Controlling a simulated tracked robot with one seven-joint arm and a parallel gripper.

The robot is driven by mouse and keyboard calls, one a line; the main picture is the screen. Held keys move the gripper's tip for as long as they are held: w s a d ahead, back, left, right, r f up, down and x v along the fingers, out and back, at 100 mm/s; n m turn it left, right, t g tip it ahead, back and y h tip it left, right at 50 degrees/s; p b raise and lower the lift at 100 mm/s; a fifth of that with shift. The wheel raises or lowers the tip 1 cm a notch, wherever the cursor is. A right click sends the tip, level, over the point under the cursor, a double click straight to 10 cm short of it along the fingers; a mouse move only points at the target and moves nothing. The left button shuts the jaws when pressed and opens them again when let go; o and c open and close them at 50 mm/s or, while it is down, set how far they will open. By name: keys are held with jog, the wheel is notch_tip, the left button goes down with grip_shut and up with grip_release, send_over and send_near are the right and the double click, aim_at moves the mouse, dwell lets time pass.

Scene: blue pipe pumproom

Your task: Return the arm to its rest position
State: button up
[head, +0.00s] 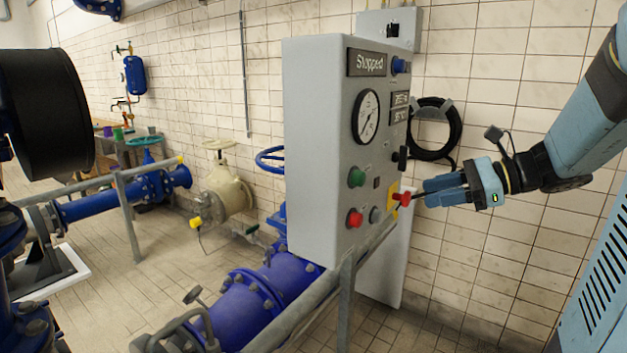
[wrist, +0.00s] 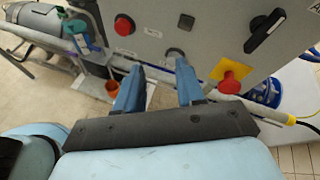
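My arm (head: 590,120) reaches in from the right in the head view, bent down to the left toward the grey control panel (head: 315,150). There, the red switch handle (wrist: 230,84) is right of the right finger, outside the gap. A grey button (wrist: 175,54) shows ahead of the fingers.
The panel carries a "Stopped" sign (head: 367,62), a gauge (head: 368,116), a green button (head: 356,177) and a red button (head: 354,218). A railing (head: 330,275) passes below. A coiled black hose (head: 433,128) hangs on the tiled wall. Blue pipes (head: 255,295) lie lower left.

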jog(key=s+a+f+n+h, duration=0.1)
jog(key=s+f+n+h, duration=0.1)
jog(key=s+n+h, duration=1)
jog(key=s+n, duration=0.2)
jog(key=n, duration=0.4)
jog(key=shift+s+a+f+n+t+h, duration=0.15)
jog(key=shift+a+n+t+h, duration=0.15)
jog(key=shift+a, duration=0.1)
